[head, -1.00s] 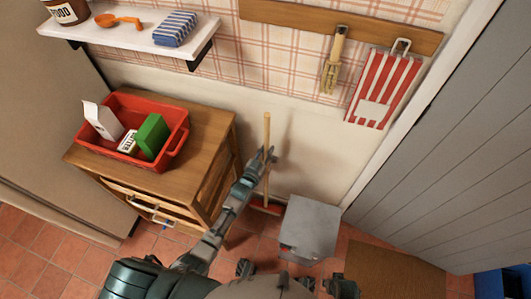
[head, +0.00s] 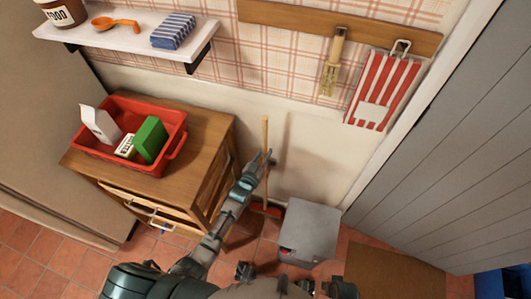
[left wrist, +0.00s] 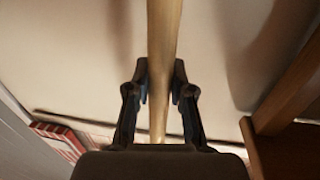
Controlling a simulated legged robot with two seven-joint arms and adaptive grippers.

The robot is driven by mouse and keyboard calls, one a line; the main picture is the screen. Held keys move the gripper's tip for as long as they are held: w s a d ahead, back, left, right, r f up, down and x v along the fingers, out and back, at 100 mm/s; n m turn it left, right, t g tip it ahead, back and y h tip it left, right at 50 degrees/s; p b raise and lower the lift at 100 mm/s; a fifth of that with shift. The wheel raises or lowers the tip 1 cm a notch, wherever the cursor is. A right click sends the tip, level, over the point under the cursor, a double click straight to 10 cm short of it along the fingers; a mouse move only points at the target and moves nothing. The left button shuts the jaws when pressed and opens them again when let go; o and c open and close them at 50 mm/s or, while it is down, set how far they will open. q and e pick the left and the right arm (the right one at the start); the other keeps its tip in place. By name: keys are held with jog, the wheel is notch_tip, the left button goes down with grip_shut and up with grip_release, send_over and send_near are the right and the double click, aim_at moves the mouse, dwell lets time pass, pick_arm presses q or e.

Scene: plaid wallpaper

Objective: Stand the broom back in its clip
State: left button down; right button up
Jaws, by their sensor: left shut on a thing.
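The broom has a pale wooden handle (head: 265,130) and a red head (head: 264,210) low down by the floor. It is close to upright in front of the cream lower wall, between the wooden cabinet and a grey bin. My left gripper (head: 268,160) is shut around the upper part of the handle. In the left wrist view the handle (left wrist: 163,40) runs between the two dark fingers (left wrist: 160,92). I cannot make out the broom's clip in these frames.
The wooden cabinet (head: 218,135) with a red tray (head: 175,165) stands close left of the broom. The grey bin (head: 312,222) stands at right. Above, a wall rail (head: 290,17) holds a brush (head: 333,65) and a striped cloth (head: 385,85). A grey door (head: 450,150) is far right.

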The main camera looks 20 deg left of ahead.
pick_arm(q)
jog(key=shift+a, duration=0.3)
pick_arm(e)
jog(key=shift+a, duration=0.25)
pick_arm(q)
jog(key=c, duration=0.9)
grip_release()
jog(key=shift+d, duration=0.15)
jog(key=shift+c, duration=0.2)
jog(key=shift+d, duration=0.15)
pick_arm(e)
jog(key=shift+d, duration=0.25)
